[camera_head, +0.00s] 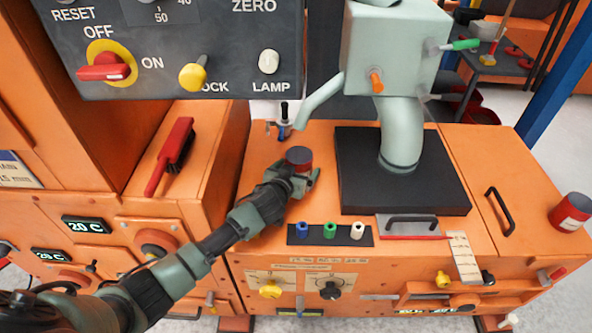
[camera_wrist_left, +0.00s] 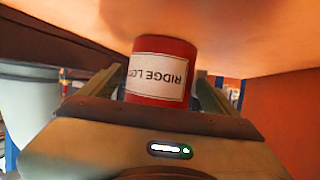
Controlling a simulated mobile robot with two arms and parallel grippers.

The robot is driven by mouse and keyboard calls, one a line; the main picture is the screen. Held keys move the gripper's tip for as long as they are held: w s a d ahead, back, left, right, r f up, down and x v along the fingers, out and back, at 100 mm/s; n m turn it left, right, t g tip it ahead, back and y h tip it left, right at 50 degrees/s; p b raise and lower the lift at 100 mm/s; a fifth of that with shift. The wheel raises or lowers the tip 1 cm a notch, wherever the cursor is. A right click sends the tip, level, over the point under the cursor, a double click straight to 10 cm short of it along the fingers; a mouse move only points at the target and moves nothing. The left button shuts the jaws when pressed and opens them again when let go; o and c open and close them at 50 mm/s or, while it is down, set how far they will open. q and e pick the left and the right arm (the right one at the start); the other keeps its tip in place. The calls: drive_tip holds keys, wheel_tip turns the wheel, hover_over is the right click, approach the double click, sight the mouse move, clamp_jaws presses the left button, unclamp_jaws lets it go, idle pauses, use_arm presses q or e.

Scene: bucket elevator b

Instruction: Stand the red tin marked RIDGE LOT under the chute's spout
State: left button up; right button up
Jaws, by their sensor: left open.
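The red tin (camera_head: 299,157) with a dark top stands on the orange bench, left of the black plate. In the left wrist view, the tin's (camera_wrist_left: 160,72) white label reads RIDGE LOT upside down. My left gripper (camera_head: 298,173) is open at the tin, with one finger on each side; contact is unclear. A thinner pale spout (camera_head: 318,104) slants down to the left, behind the tin. My right gripper is out of view.
A second red tin (camera_head: 570,214) with a white label stands at the bench's far right. Blue, green and white plugs sit on a dark strip (camera_head: 318,240) at the front. A red-handled brush (camera_head: 172,156) lies left. A control panel (camera_head: 170,45) hangs at upper left.

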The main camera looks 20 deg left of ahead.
use_arm(q)
drive_tip(key=shift+r, duration=0.15)
drive_tip(key=p+v, duration=0.2)
drive_tip(key=v, duration=1)
drive_tip(key=shift+p, duration=0.35)
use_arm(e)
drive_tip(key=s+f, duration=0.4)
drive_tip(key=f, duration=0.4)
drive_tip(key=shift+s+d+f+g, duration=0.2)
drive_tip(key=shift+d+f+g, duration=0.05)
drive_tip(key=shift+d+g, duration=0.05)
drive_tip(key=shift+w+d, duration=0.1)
